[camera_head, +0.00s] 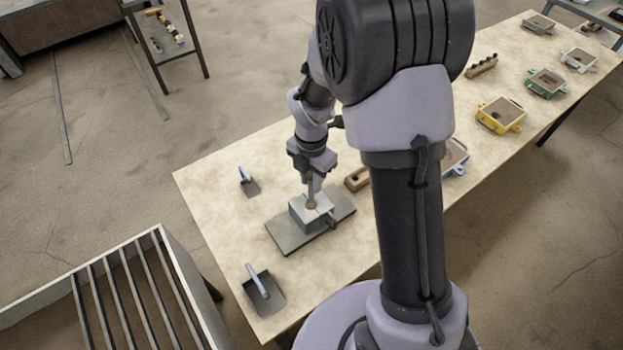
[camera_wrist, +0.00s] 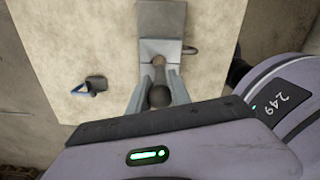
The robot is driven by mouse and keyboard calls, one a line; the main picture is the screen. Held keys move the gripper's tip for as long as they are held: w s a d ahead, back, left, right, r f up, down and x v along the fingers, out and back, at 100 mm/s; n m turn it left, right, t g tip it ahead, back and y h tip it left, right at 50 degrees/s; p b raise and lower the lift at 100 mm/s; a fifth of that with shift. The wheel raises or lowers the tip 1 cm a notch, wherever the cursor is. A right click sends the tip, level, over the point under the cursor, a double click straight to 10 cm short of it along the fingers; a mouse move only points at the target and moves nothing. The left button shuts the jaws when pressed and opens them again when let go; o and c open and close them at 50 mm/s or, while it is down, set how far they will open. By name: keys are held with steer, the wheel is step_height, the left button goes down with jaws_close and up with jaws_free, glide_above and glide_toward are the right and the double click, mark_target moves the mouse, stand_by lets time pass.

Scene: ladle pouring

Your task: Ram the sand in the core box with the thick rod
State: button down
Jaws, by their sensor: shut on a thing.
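The grey core box (camera_head: 298,218) stands on a dark flat plate (camera_head: 290,240) on the table. Brown sand shows at the opening in its top. My gripper (camera_head: 312,182) is directly above the box, pointing down, shut on the thick rod. In the wrist view the rod's dark rounded end (camera_wrist: 158,96) sits between the two fingers of my gripper (camera_wrist: 158,88). The core box (camera_wrist: 152,46) lies just beyond them. The rod's lower end is at the box opening; I cannot tell how deep it is.
A small blue-handled trowel (camera_head: 249,185) and a larger blue-handled scoop (camera_head: 266,292) lie on the table (camera_head: 215,185). A wooden block (camera_head: 356,179) is right of the plate, partly behind my arm. Yellow (camera_head: 488,122), green (camera_head: 533,89) and other boxes line the right.

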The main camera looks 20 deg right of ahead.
mark_target(311, 191)
steer(key=shift+f+b, duration=1.7)
steer(key=shift+f, duration=0.8)
step_height(311, 191, up, 11)
steer(key=p, duration=1)
steer(key=shift+r, duration=0.15)
steer(key=shift+f, duration=0.2)
